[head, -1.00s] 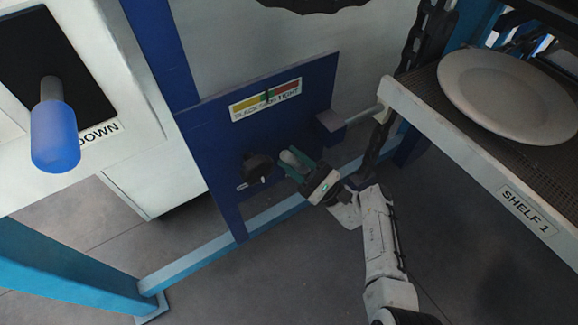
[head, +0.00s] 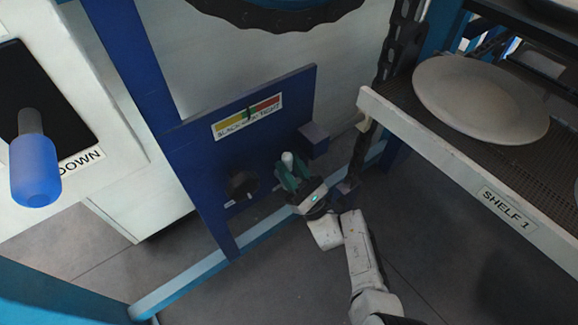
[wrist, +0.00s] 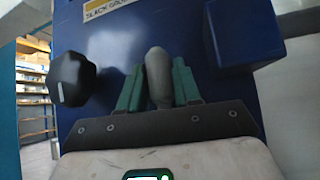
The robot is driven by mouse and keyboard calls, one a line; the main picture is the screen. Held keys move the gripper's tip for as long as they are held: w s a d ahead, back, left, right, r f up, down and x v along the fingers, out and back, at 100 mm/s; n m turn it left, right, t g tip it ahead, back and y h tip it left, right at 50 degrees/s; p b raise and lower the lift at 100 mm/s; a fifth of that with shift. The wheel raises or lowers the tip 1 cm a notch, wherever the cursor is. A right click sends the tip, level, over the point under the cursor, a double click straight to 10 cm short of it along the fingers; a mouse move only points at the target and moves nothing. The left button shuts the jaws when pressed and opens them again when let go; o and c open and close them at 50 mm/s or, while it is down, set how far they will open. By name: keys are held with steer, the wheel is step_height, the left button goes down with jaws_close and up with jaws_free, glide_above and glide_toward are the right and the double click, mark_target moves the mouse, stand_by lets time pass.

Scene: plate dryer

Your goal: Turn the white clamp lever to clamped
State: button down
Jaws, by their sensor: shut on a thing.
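The white clamp lever (head: 287,158) stands out from the blue panel (head: 205,170), between the black knob and a small blue block. My gripper (head: 291,174) has its green fingers on either side of the lever and is shut on it. In the wrist view, the lever (wrist: 157,72) looks grey and rounded, close to upright between the two green fingers (wrist: 158,88). The lever's base is hidden behind the fingers and the gripper's dark front plate. No mark for the clamped position shows.
The black knob (head: 241,185) is close left of the gripper, and the blue block (head: 313,140) close right. A slack-to-tight gauge label (head: 247,116) is above. Shelf 1 (head: 440,155) with a plate (head: 480,98) juts out right. A blue-handled lever (head: 35,168) is at left.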

steer(key=shift+d+f, duration=0.1)
steer(key=c, duration=0.9)
jaws_free()
steer(key=shift+o, duration=0.2)
steer(key=b+v, duration=0.2)
steer(key=v, duration=0.8)
steer(key=shift+s+d+f, duration=0.15)
steer(key=shift+s+f, duration=0.05)
steer(key=shift+f, duration=0.1)
